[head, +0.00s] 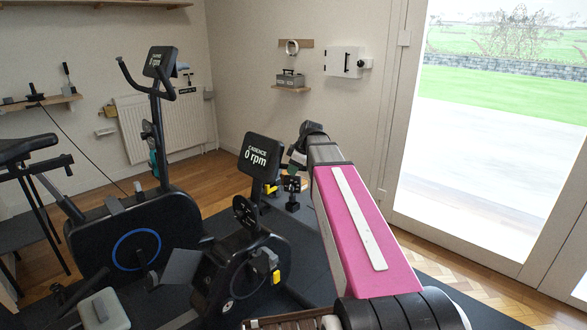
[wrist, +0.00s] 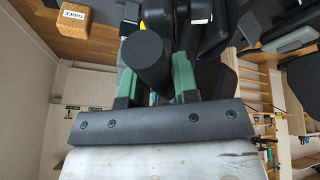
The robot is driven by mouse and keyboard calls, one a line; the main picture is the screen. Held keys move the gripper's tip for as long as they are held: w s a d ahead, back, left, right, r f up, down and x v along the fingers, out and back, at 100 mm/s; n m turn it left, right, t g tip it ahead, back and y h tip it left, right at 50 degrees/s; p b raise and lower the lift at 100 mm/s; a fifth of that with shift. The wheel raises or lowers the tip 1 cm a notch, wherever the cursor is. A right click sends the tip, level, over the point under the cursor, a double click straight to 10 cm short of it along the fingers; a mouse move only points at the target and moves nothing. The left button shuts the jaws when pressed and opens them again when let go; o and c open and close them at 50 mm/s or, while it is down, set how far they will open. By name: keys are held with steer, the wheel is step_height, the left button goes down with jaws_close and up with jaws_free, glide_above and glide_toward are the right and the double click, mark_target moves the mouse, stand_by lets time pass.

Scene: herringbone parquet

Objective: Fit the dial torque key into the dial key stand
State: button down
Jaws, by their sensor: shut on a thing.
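My gripper (wrist: 156,75) shows its two green fingers in the wrist view, closed around a thick black cylinder (wrist: 147,58), which looks like the handle of the dial torque key. The rest of the key is hidden behind the handle. In the head view my gripper (head: 296,165) is at the far end of my pink arm, beside the bike console. A small black piece with pale marks (head: 291,184) shows just under it, above a dark base (head: 292,205); I cannot tell whether these are key or stand, or whether they touch.
Another bike (head: 135,235) stands further left. A wall shelf with a grey box (head: 290,80) and a white wall box (head: 344,62) are behind. A cork block (wrist: 74,19) shows in the wrist view.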

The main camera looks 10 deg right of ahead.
steer(key=shift+f, duration=1.9)
steer(key=c, duration=0.8)
jaws_free()
steer(key=shift+r, duration=0.1)
steer(key=v, duration=1)
steer(key=shift+s+d+r, duration=0.1)
steer(key=shift+s+r, duration=0.05)
steer(key=shift+r, duration=0.15)
